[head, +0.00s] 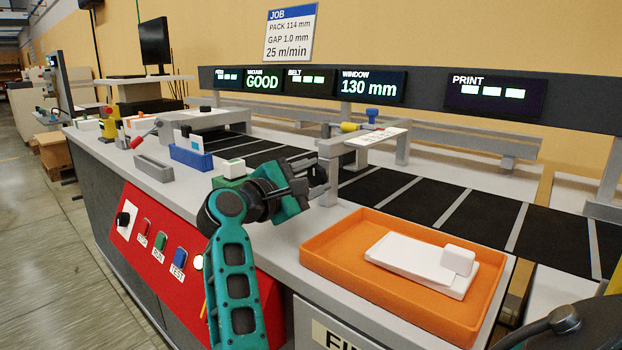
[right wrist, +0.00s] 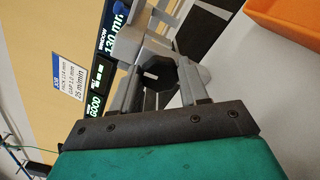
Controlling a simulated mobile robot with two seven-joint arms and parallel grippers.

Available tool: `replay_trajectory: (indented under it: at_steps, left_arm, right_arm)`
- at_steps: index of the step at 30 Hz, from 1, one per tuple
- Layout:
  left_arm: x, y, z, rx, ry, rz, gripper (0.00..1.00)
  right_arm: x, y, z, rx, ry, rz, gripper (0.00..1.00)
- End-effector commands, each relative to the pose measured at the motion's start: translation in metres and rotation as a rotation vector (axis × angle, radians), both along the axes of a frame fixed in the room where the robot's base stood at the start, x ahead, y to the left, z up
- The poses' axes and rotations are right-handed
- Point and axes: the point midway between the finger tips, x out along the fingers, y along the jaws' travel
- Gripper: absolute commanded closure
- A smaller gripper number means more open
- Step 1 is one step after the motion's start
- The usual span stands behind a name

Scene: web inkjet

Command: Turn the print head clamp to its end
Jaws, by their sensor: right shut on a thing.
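The print head clamp shows as a dark many-sided knob (right wrist: 158,76) in the right wrist view. It sits on a grey bracket (right wrist: 150,42), between the fingers of my right gripper (right wrist: 160,88). In the head view my right gripper (head: 310,182) reaches from the bottom middle to the grey print head bracket (head: 332,150) at the conveyor's near edge. The gripper is shut on the knob, and its fingers hide part of it. The bracket carries a white labelled plate (head: 378,138) and a blue knob (head: 371,116). My left gripper is not in view.
An orange tray (head: 330,262) with white pieces stands right of the gripper. The dark conveyor (head: 400,200) runs behind. A red control panel (head: 150,225) is on the front, left of my arm. A blue holder (head: 190,158) and a green block (head: 233,171) stand left of the gripper.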

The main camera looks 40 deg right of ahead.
Motion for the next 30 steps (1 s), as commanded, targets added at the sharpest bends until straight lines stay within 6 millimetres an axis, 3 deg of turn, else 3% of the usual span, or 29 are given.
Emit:
replay_trajectory:
  at_steps: [21,22,30]
  left_arm:
    - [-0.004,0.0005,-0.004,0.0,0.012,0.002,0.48]
    - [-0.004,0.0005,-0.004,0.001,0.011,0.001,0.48]
    - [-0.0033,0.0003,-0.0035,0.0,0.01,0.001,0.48]
  right_arm:
    - [-0.0003,0.0003,-0.0007,0.009,-0.077,0.0,0.86]
    - [-0.0003,0.0003,-0.0007,0.009,-0.077,0.0,0.54]
    - [-0.0002,0.0002,-0.0005,0.007,-0.075,-0.001,0.3]
